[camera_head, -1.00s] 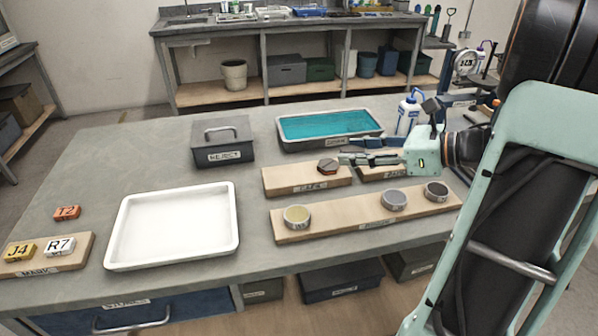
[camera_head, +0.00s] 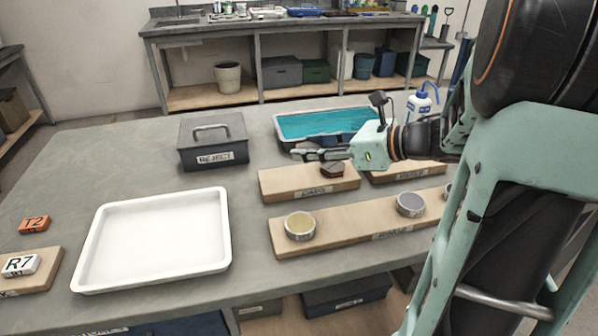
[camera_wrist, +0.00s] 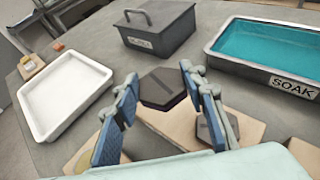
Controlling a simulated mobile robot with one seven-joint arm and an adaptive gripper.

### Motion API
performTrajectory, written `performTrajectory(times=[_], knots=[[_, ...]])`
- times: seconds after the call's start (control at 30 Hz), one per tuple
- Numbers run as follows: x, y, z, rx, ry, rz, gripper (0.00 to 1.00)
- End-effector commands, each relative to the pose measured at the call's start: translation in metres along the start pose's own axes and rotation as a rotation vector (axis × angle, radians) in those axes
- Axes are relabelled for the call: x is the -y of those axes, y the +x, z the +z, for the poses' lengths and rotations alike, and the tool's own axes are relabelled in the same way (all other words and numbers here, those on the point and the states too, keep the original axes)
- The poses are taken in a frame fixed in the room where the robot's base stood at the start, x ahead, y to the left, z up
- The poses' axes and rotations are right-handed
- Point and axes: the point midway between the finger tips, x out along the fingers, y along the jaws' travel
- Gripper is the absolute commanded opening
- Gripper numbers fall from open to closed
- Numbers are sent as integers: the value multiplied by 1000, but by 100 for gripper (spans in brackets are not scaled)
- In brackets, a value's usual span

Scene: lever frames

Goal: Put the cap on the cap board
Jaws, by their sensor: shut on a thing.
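My gripper (camera_head: 300,154) reaches left over the cap board and is shut on a dark hexagonal cap (camera_wrist: 162,88), which shows clearly between its fingertips in the wrist view. In the head view the fingers largely hide this cap. The cap board (camera_head: 285,182) is a pale wooden block with a label on its front. It also shows beneath the fingers in the wrist view (camera_wrist: 180,128). Another dark brown hexagonal cap (camera_head: 333,170) rests on the board's right part, below the fingers. The held cap appears above the board's other end; its exact height is hard to tell.
A front board (camera_head: 350,228) carries round jars, one yellowish (camera_head: 300,226) and one grey (camera_head: 410,204). A teal soak tub (camera_head: 290,147) and a squeeze bottle (camera_head: 422,103) stand behind. A dark reject box (camera_head: 213,145) and an empty white tray (camera_head: 152,240) are to the left.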

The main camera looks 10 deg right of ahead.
Motion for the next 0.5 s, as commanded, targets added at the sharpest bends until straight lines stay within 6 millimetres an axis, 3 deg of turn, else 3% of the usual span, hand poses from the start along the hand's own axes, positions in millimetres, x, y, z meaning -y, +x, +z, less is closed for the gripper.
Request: performTrajectory(times=[0.27,0.5], knots=[[-5,25,-13,3,0,2,5],[-7,48,-44,2,2,0,5]])
